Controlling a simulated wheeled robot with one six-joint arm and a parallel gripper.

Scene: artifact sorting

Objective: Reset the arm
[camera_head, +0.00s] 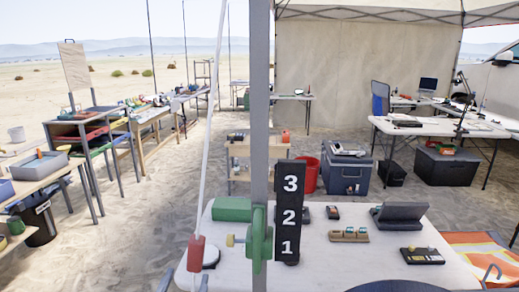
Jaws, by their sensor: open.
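No part of my gripper can be made out in this view, so its pose and fingers are not shown. A grey upright post (260,110) stands close in front of the camera. It carries a green clamp-like part (260,240) with a yellow knob and a black plate (291,212) marked 3, 2, 1. A thin white rod (213,120) with a red end block (197,254) slants down left of the post.
A white table (340,270) ahead holds a green case (232,209), a small tray of pieces (349,235), a dark tablet-like device (401,215) and a black box (422,256). Workbenches line the left. A dark bin (345,172) and red bucket (306,174) stand behind. Sandy floor lies between.

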